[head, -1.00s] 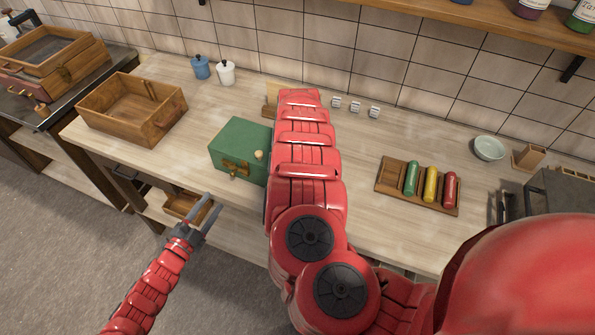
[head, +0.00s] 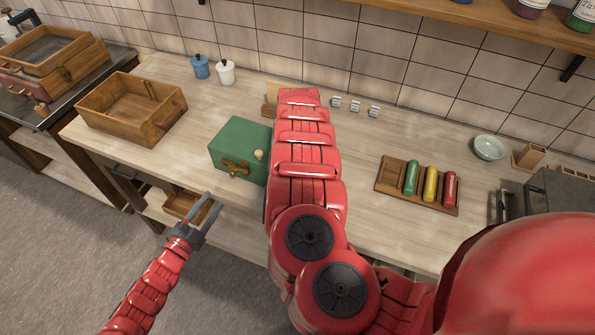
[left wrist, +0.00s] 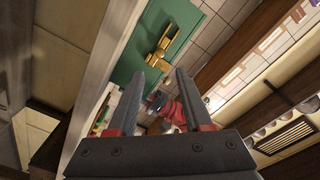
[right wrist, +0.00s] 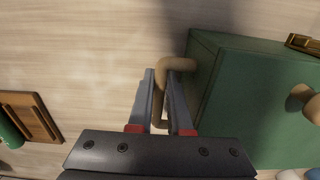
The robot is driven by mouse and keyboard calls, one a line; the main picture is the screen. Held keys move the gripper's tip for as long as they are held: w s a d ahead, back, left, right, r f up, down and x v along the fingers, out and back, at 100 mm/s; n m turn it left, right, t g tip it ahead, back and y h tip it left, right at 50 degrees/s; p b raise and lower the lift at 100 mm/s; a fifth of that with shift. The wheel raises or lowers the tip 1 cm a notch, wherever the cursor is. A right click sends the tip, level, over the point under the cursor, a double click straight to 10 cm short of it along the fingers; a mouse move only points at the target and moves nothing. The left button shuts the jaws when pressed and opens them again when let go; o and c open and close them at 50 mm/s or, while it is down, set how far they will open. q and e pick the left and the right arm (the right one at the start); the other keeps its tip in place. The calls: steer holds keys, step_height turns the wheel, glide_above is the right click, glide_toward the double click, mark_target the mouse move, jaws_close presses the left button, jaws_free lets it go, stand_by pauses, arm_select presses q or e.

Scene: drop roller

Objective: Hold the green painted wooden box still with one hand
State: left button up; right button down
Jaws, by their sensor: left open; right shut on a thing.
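The green wooden box (head: 238,146) stands on the bench, its right side hidden behind my right arm in the head view. Its front has a brass latch (head: 236,168) and a pale knob (head: 259,155). In the right wrist view, my right gripper (right wrist: 161,75) is shut on a tan bent handle (right wrist: 178,65) at the side of the box (right wrist: 245,100); the head view hides this gripper. My left gripper (head: 213,202) is open and empty, in front of the bench edge and apart from the box. The left wrist view shows the box's front (left wrist: 150,30) beyond the fingers.
An open wooden box (head: 130,110) stands left on the bench (head: 190,115). A rack (head: 390,180) of green, yellow and red cylinders lies to the right. Blue (head: 200,68) and white (head: 226,73) jars stand by the wall. A bowl (head: 488,148) is far right.

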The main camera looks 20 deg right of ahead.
stand_by(0.4)
arm_select(q)
steer(key=shift+f, duration=0.1)
steer(key=c, duration=0.7)
steer(key=shift+a+f, duration=0.2)
steer(key=shift+a, duration=0.05)
jaws_close()
steer(key=s+d+f+m+t+y, duration=0.5)
steer(key=s+d+f+t+y, duration=0.1)
steer(key=d, duration=0.3)
steer(key=shift+s+m+t+y, duration=0.4)
steer(key=shift+s+t+y, duration=0.1)
steer(key=shift+t+y, duration=0.25)
